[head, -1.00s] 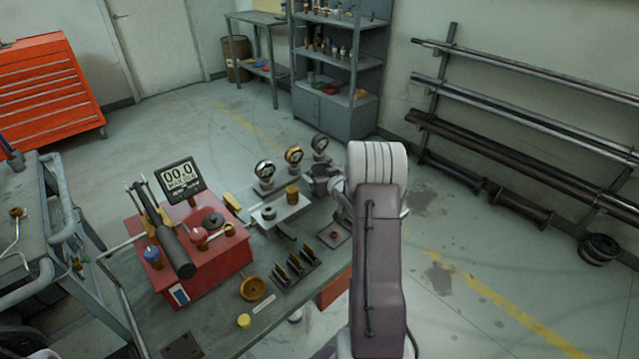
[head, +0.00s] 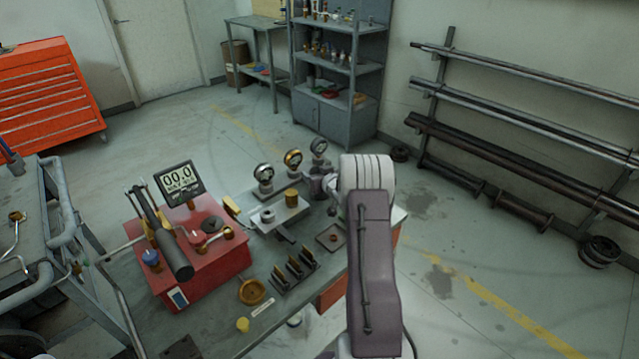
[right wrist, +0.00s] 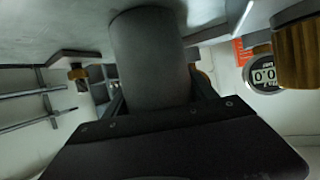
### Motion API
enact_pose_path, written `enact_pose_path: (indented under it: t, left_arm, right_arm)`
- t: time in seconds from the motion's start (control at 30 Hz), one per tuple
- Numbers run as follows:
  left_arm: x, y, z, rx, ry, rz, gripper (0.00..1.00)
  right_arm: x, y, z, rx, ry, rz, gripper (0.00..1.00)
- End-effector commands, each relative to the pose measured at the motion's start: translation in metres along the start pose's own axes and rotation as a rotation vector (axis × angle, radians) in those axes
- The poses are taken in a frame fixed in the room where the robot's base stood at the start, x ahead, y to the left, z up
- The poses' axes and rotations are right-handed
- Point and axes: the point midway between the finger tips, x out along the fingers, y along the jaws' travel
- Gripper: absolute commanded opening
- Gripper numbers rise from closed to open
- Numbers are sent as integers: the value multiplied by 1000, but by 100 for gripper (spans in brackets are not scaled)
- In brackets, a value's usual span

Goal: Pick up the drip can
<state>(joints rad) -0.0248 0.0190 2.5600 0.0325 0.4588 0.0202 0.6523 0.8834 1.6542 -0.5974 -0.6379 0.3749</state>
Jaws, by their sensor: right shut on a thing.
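The drip can is the plain grey cylinder (right wrist: 150,55) between my right gripper's fingers in the right wrist view. My right gripper (right wrist: 158,100) is shut on it. In the head view my right gripper (head: 325,188) is at the bench's far right, beside the row of gauges, partly hidden by my own arm. The grey can (head: 319,182) shows only in small part there. Whether its base touches the bench is not clear. My left gripper is not in view.
Gauges (head: 293,158) stand close left of the right gripper. A grey plate with a brass cylinder (head: 291,197) is nearby. A shallow square tray (head: 330,238) lies in front. A red box (head: 205,262) and a slotted rack (head: 294,271) stand further left.

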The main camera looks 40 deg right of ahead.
Motion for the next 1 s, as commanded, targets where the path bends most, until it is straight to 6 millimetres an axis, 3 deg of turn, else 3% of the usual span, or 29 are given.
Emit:
enact_pose_path:
  t: [0.17, 0.37, 0.8, 1.0]
  left_arm:
    - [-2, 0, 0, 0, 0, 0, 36]
    - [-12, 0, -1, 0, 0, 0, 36]
    - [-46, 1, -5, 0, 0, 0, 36]
    - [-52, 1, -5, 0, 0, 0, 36]
  right_arm:
    - [-3, 0, -7, 0, 0, 0, 22]
    - [-16, -1, -38, -2, 3, 1, 22]
    - [-71, 87, -82, 0, 1, 4, 22]
    - [-81, 105, -88, 1, -1, 1, 22]
